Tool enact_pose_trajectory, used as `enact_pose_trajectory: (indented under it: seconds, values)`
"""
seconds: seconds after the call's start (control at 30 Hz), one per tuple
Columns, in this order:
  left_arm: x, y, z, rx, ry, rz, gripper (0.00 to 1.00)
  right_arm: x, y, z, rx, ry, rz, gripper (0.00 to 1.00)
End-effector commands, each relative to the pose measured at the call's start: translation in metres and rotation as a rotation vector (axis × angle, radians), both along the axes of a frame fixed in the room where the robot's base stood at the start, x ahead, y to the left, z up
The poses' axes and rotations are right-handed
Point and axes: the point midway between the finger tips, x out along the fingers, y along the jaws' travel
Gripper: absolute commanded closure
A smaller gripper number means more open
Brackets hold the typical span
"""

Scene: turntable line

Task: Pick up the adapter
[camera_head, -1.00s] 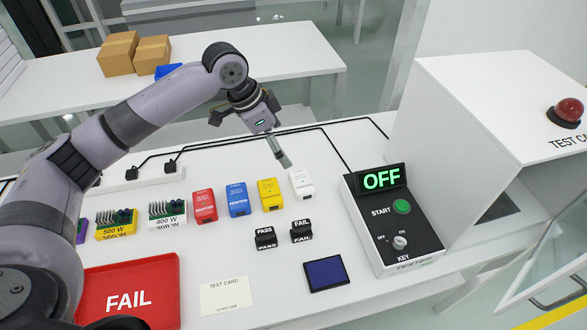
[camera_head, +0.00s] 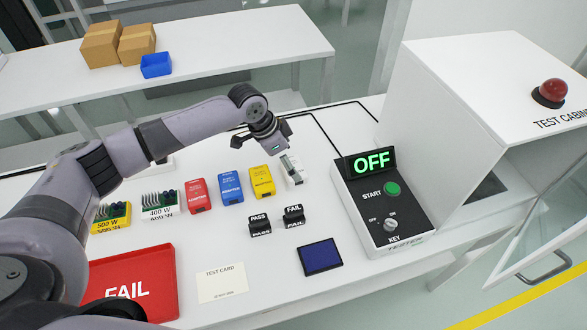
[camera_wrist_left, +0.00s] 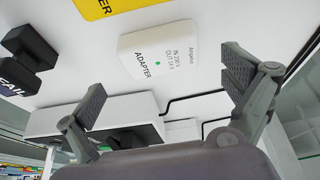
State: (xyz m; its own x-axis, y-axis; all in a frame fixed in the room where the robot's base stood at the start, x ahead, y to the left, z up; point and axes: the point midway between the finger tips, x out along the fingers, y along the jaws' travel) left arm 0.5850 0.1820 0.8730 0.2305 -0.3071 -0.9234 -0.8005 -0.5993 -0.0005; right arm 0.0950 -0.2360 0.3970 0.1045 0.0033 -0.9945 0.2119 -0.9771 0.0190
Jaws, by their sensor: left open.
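The white adapter (camera_head: 297,178) lies on the table at the right end of the adapter row, partly covered by a finger of my left gripper (camera_head: 265,153). In the left wrist view the white adapter (camera_wrist_left: 160,53) shows its "ADAPTER" label and a green dot. It appears between the two spread fingers of the left gripper (camera_wrist_left: 165,82), which is open and empty. A yellow adapter (camera_head: 262,182), a blue adapter (camera_head: 231,188) and a red adapter (camera_head: 198,195) lie to its left. My right gripper is not in view.
PASS (camera_head: 260,225) and FAIL (camera_head: 294,216) stamps and a dark blue pad (camera_head: 320,257) lie in front. The tester (camera_head: 385,215), reading OFF, and the test cabinet (camera_head: 450,130) stand to the right. A red FAIL tray (camera_head: 130,285) and a test card (camera_head: 221,283) are at the front left.

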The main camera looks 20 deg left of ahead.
Motion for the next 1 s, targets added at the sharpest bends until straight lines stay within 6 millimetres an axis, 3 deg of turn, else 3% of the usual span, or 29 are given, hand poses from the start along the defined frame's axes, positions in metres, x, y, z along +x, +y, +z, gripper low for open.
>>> enact_pose_trajectory:
  seconds: [0.3, 0.57, 1.0]
  values:
    - [0.009, -0.01, -0.039, 0.002, 0.002, 0.001, 0.02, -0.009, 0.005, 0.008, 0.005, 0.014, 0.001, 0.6]
    - [0.009, -0.01, -0.04, 0.002, 0.001, 0.0, 0.02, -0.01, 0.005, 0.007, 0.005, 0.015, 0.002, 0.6]
    - [0.009, -0.01, -0.04, 0.002, 0.001, 0.0, 0.32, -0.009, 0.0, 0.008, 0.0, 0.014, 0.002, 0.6]
